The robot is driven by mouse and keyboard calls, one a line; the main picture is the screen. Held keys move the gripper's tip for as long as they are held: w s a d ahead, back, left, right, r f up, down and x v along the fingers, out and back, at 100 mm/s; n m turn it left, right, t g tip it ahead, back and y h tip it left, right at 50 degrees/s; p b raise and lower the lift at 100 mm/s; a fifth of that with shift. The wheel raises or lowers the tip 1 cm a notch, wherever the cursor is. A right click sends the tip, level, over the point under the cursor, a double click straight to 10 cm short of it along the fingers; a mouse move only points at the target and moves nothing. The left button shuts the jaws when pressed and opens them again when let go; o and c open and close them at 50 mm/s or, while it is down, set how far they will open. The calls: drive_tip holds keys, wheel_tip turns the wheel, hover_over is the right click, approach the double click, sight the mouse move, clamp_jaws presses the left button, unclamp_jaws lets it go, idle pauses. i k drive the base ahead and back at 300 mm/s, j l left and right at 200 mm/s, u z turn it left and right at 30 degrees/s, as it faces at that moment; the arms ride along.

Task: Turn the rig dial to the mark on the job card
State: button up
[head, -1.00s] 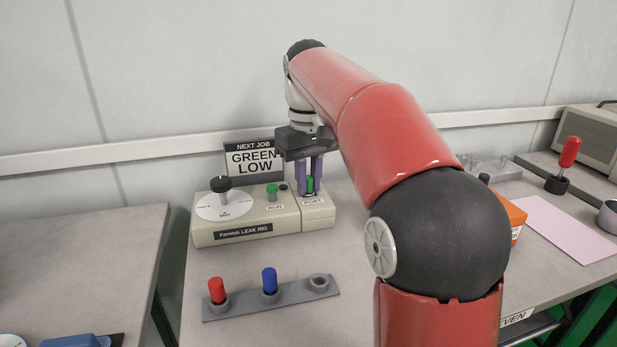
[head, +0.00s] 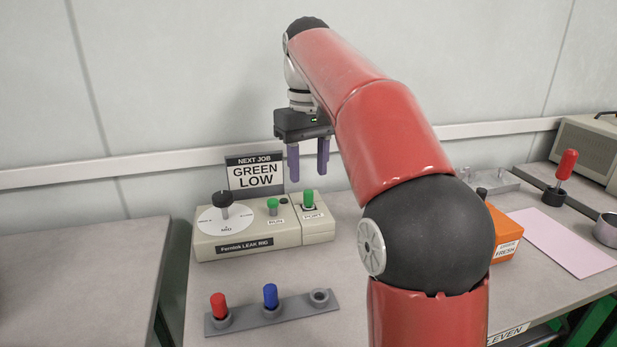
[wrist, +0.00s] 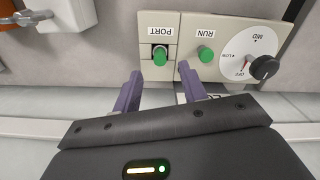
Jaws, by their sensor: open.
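The rig dial (head: 239,215) is a white disc with a tall black knob (head: 222,200) at the left of the cream leak rig (head: 290,237). In the wrist view the dial (wrist: 236,42) shows upside down with LOW and MID marks; a small red line sits beside the knob (wrist: 265,67), its exact setting hard to read. The job card (head: 255,174) behind the rig reads NEXT JOB, GREEN LOW. A green plug (head: 308,199) stands upright in the PORT block. My gripper (head: 308,178) is open and empty above it, with purple fingers clear of the plug.
A green RUN button (head: 272,203) sits between dial and port. In front, a grey rack (head: 245,319) holds a red plug (head: 218,305) and a blue plug (head: 270,295); its right socket is empty. An orange box (head: 507,235) stands right, partly behind my arm.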

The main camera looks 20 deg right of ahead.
sight(222, 199)
drive_tip(key=k, duration=1)
